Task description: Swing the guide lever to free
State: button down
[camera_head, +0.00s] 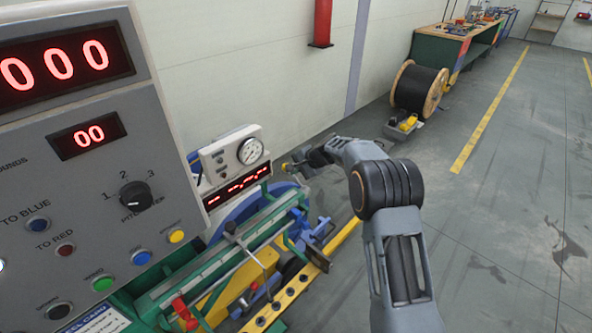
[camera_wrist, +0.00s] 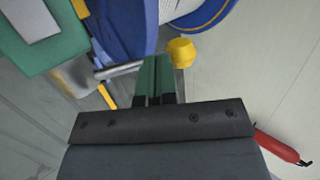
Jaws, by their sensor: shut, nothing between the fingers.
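My gripper (camera_head: 296,166) is at the far end of the machine, beside the gauge box, in the head view. In the wrist view its two fingers (camera_wrist: 155,80) are together and hold nothing. A yellow knob (camera_wrist: 181,52) lies just beyond and right of the fingertips; a small yellow spot (camera_head: 284,166) beside my gripper in the head view may be the same knob. A grey metal rod (camera_wrist: 118,70) shows left of the fingertips. I cannot tell whether the knob or rod belongs to the guide lever, nor whether the fingers touch either.
The control panel (camera_head: 105,165) fills the left. The gauge box (camera_head: 222,160) stands beside my gripper. A yellow rail (camera_head: 290,298) edges the machine. A black cable drum (camera_head: 417,88) stands behind, and a red cylinder (camera_head: 321,22) is on the wall. The floor at right is clear.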

dwell(0.4)
jog(key=w+a+r+v, duration=0.1)
jog(key=r+v, duration=0.1)
jog(key=v, duration=1.1)
jog(key=shift+r, duration=0.35)
jog(key=shift+w+a, duration=0.15)
jog(key=shift+w, duration=0.05)
jog(key=s+d+f+n+g+h, duration=0.1)
jog(key=s+d+f+n+h, duration=0.15)
jog(key=s+f, duration=0.3)
jog(key=s+d+r+n+h, duration=0.1)
jog(key=s+d, duration=0.2)
jog(key=s, duration=0.6)
jog(key=s+d+r+n+h, duration=0.1)
jog(key=s+d+n+h, duration=0.1)
jog(key=s, duration=0.7)
jog(key=s+d+r+n+t+h, duration=0.1)
jog(key=s+d, duration=0.3)
jog(key=s, duration=0.6)
jog(key=shift+r+n+h, duration=0.35)
jog(key=shift+n+h, duration=0.2)
jog(key=shift+h, duration=0.2)
